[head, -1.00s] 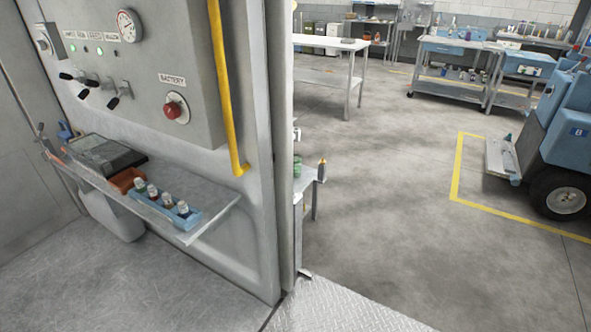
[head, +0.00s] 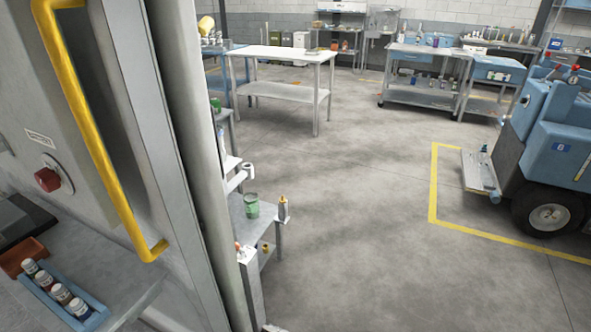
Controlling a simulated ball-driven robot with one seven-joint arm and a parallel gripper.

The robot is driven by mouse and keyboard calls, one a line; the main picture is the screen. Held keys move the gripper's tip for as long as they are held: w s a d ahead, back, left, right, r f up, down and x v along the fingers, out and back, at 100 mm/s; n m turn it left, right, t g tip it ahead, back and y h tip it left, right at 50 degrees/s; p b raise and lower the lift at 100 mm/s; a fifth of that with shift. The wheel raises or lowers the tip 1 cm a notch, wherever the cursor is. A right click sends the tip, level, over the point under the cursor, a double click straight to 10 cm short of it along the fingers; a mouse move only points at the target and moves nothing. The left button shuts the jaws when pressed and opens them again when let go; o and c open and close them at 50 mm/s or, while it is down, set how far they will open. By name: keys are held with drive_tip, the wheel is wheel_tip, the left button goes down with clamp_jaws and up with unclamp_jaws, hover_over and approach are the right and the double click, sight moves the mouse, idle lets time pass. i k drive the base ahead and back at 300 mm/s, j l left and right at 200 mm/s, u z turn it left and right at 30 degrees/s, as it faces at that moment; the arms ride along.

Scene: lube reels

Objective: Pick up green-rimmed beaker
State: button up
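I cannot make out a green-rimmed beaker for certain. A green cup-like container (head: 251,207) stands on a small grey table just past the door post, and I cannot tell whether it is the beaker. Another small green item (head: 216,105) shows farther back beside the post, partly hidden. Small glassware on the far benches is too small to tell apart. My gripper is not in view.
A grey door post (head: 200,160) and yellow handrail (head: 95,130) stand close on the left. A blue rack of small bottles (head: 95,318) lies on the lower-left shelf. A white table (head: 275,52) stands at the back. A blue vehicle (head: 555,150) stands right. The middle floor is clear.

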sight(250, 199)
drive_tip(key=i+l+z, duration=0.1)
drive_tip(key=i+z, duration=0.3)
drive_tip(key=i, duration=1.25)
drive_tip(key=i+u, duration=0.8)
drive_tip(key=i+l+u, duration=0.25)
drive_tip(key=u, duration=0.15)
drive_tip(key=i+l+u, duration=0.8)
drive_tip(key=i+l, duration=0.05)
